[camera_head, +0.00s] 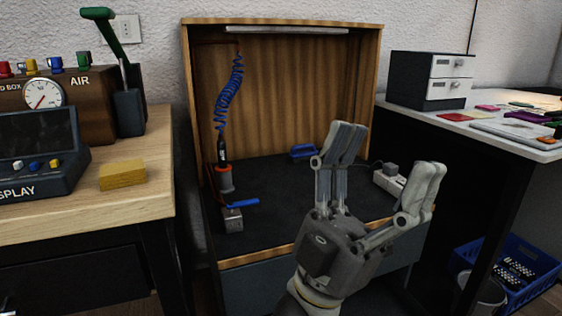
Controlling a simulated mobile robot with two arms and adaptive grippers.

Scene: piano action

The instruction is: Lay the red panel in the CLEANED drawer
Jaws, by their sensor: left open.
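A small cabinet with two white drawer fronts (452,78) stands on the white table at the right. Both drawers look shut, and any labels are too small to read. A flat red piece (454,117), possibly the red panel, lies on the table just in front of the cabinet. My left gripper (388,150) is open and empty, fingers up, in front of the wooden booth and left of the white table. It is apart from the red piece and the cabinet. My right gripper is not in view.
The white table (540,152) also holds several flat coloured pieces and a grey tray. A wooden bench (150,150) with a yellow block (122,175) stands left. A blue crate (520,270) sits under the white table.

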